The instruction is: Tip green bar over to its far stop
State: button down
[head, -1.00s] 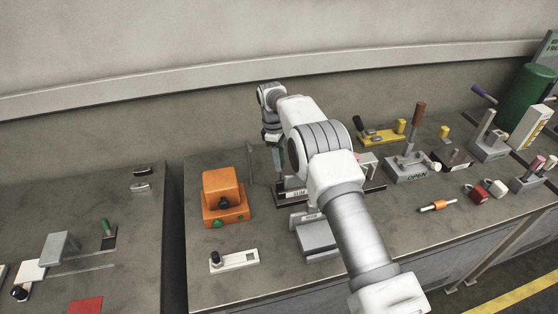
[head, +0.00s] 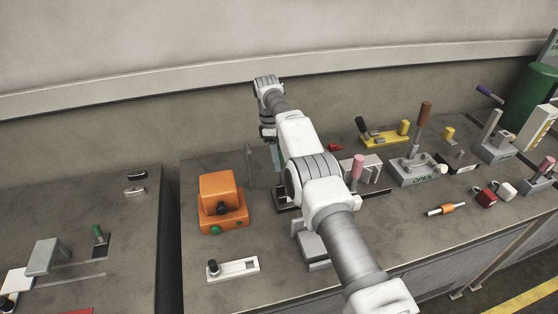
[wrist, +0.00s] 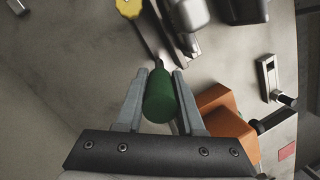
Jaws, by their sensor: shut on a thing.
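The green bar (wrist: 160,97) shows in the wrist view as a dark green rounded grip on a thin metal shaft. My gripper (wrist: 160,80) is shut on it, with one grey finger along each side. In the head view my gripper (head: 276,158) points down over the back of the middle bench, right of the orange block. My own arm hides much of the bar's dark base (head: 287,202) there. The bar's far stop cannot be made out.
The orange block (head: 222,200) with a black knob stands close to the left of my gripper. A pink-handled fixture (head: 357,168) and a brown lever (head: 424,130) stand to the right. A white slide plate (head: 233,268) lies at the front left.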

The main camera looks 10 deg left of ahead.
jog(key=c, duration=0.5)
grip_release()
jog(key=shift+r, duration=0.1)
notch_tip(320, 180, up, 4)
jog(key=p, duration=0.3)
jog(key=shift+s+r, duration=0.1)
jog(key=shift+d+f+b, duration=0.1)
jog(key=shift+f+b, duration=0.25)
jog(key=shift+b, duration=0.25)
jog(key=d+r+b, duration=0.2)
jog(key=d, duration=0.1)
jog(key=s+d+r+b, duration=0.1)
jog(key=d+r+b, duration=0.2)
jog(key=d, duration=0.1)
jog(key=d+r+b, duration=0.2)
jog(key=d, duration=0.2)
jog(key=shift+s+d+r, duration=0.15)
jog(key=shift+s+d, duration=0.05)
